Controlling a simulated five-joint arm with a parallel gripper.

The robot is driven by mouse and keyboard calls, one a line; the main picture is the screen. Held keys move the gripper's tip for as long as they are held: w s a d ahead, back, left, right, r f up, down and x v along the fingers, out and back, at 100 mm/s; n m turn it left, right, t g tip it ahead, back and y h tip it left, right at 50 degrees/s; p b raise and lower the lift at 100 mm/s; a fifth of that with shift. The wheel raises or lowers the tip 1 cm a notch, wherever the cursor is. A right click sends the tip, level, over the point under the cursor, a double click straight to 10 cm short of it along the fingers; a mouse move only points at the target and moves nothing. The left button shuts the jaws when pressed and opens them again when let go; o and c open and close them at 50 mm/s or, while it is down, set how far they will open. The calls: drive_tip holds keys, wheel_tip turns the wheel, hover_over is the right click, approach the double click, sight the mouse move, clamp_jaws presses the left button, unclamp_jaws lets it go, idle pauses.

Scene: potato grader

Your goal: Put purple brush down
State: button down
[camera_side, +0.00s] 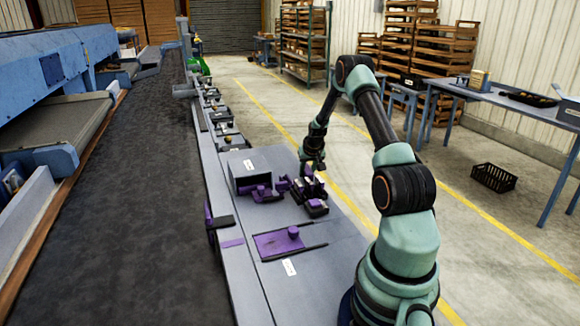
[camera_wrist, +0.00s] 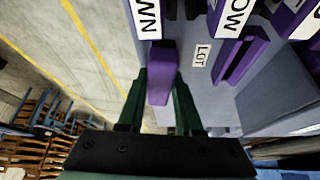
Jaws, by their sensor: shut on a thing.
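My gripper (camera_wrist: 162,100) has its two dark green fingers on either side of a purple bar, which looks like the handle of the purple brush (camera_wrist: 160,75). The fingers are shut on it. In the side view my gripper (camera_side: 313,168) points down over a group of purple and black items at the right edge of the grey bench. The brush cannot be told apart from those items there. Whether its underside touches the bench is hidden.
A grey box (camera_side: 256,159) stands left of the group, with purple pieces before it. A flat purple plate with a round knob (camera_side: 293,232) lies nearer. A dark conveyor belt (camera_side: 120,200) runs along the left. Another purple bar (camera_wrist: 240,58) shows in the wrist view.

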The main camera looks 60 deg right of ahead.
drive_tip(key=c, duration=0.6)
unclamp_jaws()
drive_tip(key=shift+r, duration=0.15)
drive_tip(key=v, duration=1.2)
drive_tip(key=w+a+r+n+t+y, duration=0.15)
drive_tip(key=a+r, duration=0.25)
drive_tip(key=a, duration=0.4)
drive_tip(key=w+a+r+n, duration=0.2)
drive_tip(key=a+r, duration=0.2)
drive_tip(key=a, duration=0.4)
drive_tip(key=w+a+r+n, duration=0.2)
drive_tip(key=a+r, duration=0.1)
drive_tip(key=a, duration=0.4)
drive_tip(key=s+a+r+n+y, duration=0.1)
drive_tip(key=s+a, duration=0.2)
drive_tip(key=a, duration=0.3)
drive_tip(key=s+a+n+y, duration=0.1)
drive_tip(key=s+a+n, duration=0.1)
drive_tip(key=a, duration=0.4)
drive_tip(key=s+a+r+n+t+y, duration=0.1)
drive_tip(key=s+a+n, duration=0.1)
drive_tip(key=s+a, duration=0.2)
drive_tip(key=shift+a+r, duration=0.15)
drive_tip(key=shift+a, duration=0.65)
drive_tip(key=shift+a+r, duration=0.15)
drive_tip(key=shift+a, duration=0.65)
